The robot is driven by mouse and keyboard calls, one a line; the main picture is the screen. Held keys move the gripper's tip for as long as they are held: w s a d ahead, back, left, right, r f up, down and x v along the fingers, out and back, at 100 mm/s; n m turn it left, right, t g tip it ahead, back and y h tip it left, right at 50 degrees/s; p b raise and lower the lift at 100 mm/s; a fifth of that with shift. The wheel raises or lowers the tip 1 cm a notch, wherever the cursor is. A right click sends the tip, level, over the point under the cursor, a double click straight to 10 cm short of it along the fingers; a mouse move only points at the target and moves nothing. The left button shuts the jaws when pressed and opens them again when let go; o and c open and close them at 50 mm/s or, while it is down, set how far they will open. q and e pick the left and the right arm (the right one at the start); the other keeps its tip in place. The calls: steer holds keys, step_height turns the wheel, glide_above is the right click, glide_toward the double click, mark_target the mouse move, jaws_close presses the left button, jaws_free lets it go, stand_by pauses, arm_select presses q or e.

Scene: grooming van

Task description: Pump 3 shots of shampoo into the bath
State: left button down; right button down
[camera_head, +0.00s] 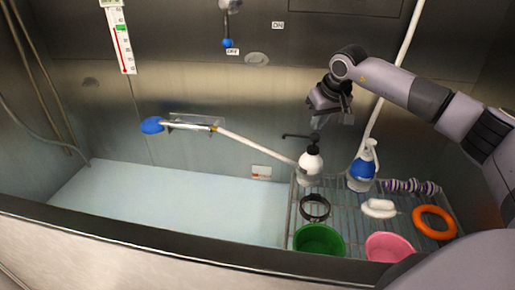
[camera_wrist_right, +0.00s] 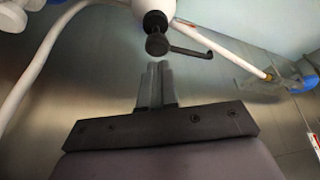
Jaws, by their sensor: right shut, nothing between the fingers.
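The white shampoo pump bottle (camera_head: 311,166) stands upright on the wire rack at the bath's right end. Its black pump head (camera_head: 312,148) has a spout pointing left, toward the pale blue bath floor (camera_head: 170,205). My right gripper (camera_head: 319,122) is shut and empty, above the pump head, with a gap between them. In the right wrist view, the shut fingers (camera_wrist_right: 155,83) point at the pump head (camera_wrist_right: 157,45), and the spout reaches right. Part of the white bottle (camera_wrist_right: 152,6) shows at the top edge there. My left gripper is not in view.
A blue-and-white spray bottle (camera_head: 362,170) stands right of the pump bottle. The rack also holds a black ring (camera_head: 314,219), green bowl (camera_head: 318,252), pink bowl (camera_head: 389,249) and orange ring (camera_head: 453,222). A blue-headed shower wand (camera_head: 152,125) and hose run left behind. The bath floor is clear.

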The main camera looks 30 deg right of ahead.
step_height(320, 180, up, 4)
steer(key=p, duration=0.2)
steer(key=shift+p, duration=0.35)
steer(key=shift+r, duration=0.75)
steer(key=shift+a, duration=0.1)
